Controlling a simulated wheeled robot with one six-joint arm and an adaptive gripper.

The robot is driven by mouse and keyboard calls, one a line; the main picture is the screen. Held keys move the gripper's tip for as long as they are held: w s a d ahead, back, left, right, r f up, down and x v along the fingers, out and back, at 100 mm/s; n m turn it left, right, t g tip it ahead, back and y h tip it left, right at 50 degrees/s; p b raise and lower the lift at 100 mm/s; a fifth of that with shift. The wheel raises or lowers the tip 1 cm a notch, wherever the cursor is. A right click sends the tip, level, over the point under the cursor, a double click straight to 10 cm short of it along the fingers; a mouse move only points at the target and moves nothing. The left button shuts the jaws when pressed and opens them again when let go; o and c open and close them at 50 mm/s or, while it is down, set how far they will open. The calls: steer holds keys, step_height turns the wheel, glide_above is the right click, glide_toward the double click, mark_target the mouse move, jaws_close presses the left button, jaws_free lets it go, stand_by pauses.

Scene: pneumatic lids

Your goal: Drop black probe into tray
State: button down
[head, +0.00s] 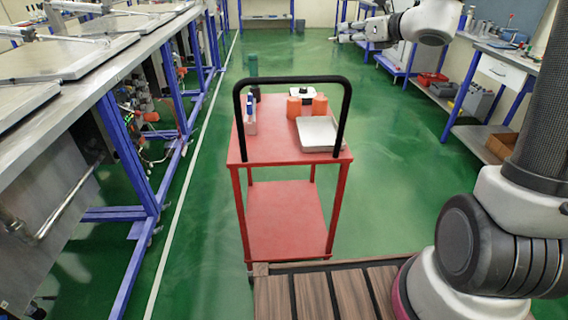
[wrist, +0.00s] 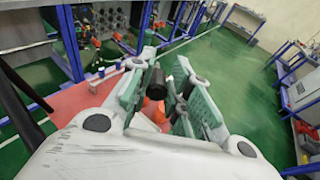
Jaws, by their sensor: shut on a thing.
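The black probe (wrist: 155,83) is a short dark cylinder between the fingers of my gripper (wrist: 162,88) in the wrist view. My gripper is shut on it. In the head view my gripper (head: 348,34) is at the upper right, raised and pointing left, and the probe cannot be made out there. The shallow light-grey tray (head: 322,134) lies on the right front of the red cart's top, apart from my gripper. In the wrist view I cannot make out the tray.
The red cart (head: 270,148) has a black handle (head: 237,110) at its near end. Workbenches line the left, and a bench (head: 500,57) stands right. Green floor is free around the cart.

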steer(key=shift+w+a+r, duration=0.2)
steer(key=shift+a+r, duration=0.1)
steer(key=shift+r, duration=0.4)
steer(key=shift+f, duration=2.8)
steer(key=c, duration=1.3)
jaws_free()
steer(key=shift+o, duration=0.2)
steer(key=v, duration=1.2)
steer(key=shift+f, duration=0.1)
